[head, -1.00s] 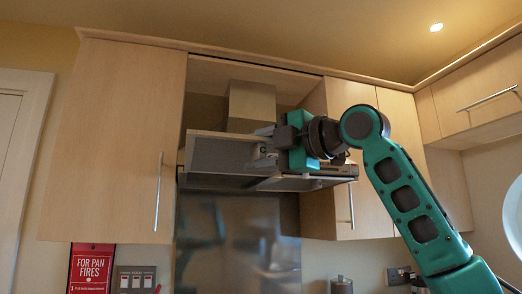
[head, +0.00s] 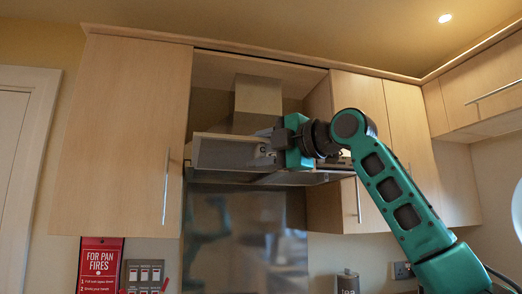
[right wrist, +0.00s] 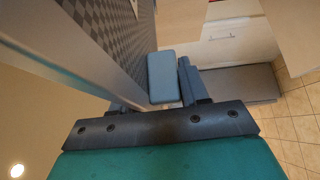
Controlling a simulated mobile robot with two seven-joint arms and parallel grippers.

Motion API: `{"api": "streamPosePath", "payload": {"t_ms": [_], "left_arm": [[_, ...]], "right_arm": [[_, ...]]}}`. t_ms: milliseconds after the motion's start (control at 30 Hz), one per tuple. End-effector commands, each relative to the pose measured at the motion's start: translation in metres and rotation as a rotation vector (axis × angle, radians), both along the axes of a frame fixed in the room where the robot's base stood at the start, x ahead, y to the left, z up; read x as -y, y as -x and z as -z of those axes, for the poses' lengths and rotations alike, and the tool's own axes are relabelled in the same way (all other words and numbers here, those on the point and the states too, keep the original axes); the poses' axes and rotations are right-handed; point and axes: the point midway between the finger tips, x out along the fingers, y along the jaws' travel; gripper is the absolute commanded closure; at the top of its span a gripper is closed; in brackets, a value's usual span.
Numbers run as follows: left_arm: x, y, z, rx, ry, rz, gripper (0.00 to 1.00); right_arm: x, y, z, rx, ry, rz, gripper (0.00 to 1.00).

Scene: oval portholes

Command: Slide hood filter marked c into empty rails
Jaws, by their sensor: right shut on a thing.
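The hood filter, a grey mesh panel with a pale metal frame (head: 222,153), is held at the range hood's front. It also shows close up in the right wrist view (right wrist: 108,28). I cannot read any letter on it. My right gripper (head: 270,152) is shut on the filter's right part; one finger pad (right wrist: 163,78) shows against the panel in the right wrist view. The hood (head: 318,178) is under the metal chimney (head: 257,102), partly hidden by the filter and gripper. I cannot make out the empty rails. My left gripper is not in view.
Wall cabinets flank the hood on the left (head: 120,135) and right (head: 358,120). A steel splashback (head: 245,235) is below. A red pan-fire sign (head: 100,265) and switches (head: 145,273) are on the wall at lower left.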

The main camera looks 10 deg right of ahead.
Motion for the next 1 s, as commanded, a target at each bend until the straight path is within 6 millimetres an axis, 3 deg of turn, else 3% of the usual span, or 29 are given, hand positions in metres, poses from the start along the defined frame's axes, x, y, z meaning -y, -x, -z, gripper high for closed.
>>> {"api": "streamPosePath", "payload": {"t_ms": [1000], "left_arm": [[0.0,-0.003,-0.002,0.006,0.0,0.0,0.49]], "right_arm": [[-0.003,-0.085,-0.002,0.002,-0.003,-0.001,0.98]]}}
